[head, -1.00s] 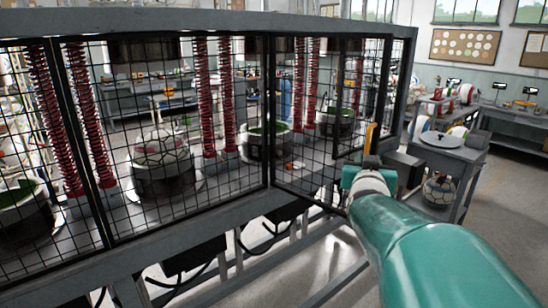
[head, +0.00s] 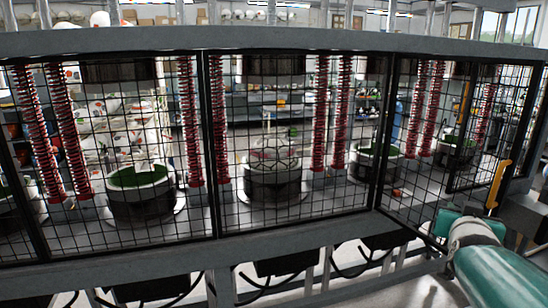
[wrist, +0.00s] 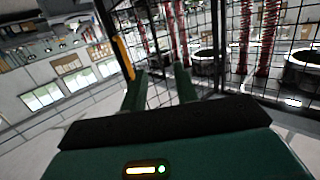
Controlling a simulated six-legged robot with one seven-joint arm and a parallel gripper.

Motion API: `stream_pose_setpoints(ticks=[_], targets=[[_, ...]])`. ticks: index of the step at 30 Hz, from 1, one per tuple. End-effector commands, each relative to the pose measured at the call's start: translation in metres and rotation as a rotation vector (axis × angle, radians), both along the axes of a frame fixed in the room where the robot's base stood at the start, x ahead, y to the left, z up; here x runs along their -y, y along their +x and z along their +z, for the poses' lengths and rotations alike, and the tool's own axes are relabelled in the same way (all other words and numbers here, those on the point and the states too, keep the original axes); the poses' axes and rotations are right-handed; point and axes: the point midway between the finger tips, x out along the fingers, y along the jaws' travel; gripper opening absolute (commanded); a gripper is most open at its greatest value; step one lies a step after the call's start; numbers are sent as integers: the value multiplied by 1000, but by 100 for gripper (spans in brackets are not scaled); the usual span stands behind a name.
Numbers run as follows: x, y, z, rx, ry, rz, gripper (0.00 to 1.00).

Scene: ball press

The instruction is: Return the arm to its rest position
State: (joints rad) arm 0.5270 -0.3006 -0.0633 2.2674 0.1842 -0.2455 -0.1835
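My teal arm (head: 495,262) reaches in from the lower right in the head view, stretched toward the right end of the press cage. Its far end is close to the yellow door handle (head: 497,184); I cannot tell there whether they touch. In the wrist view my gripper (wrist: 160,75) shows two teal fingers standing apart with nothing between them.
The long mesh cage, with its grey top beam (head: 200,40), spans the head view. Open floor (wrist: 45,135) shows at left in the wrist view.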

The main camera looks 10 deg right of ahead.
Motion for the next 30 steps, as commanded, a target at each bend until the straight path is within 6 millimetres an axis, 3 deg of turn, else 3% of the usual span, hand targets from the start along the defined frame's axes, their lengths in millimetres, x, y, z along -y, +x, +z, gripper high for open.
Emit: stream_pose_setpoints(ticks=[1,5,9,13,15,19,30], targets=[[-33,4,-7,-46,37,70,30],[-118,-3,-38,-220,140,245,30],[-201,-38,-74,-441,223,409,30],[-258,-88,-104,-654,266,520,30],[-277,-113,-116,-751,274,555,30],[-293,-144,-130,-865,280,586,30],[-295,-152,-133,-895,284,588,30]])
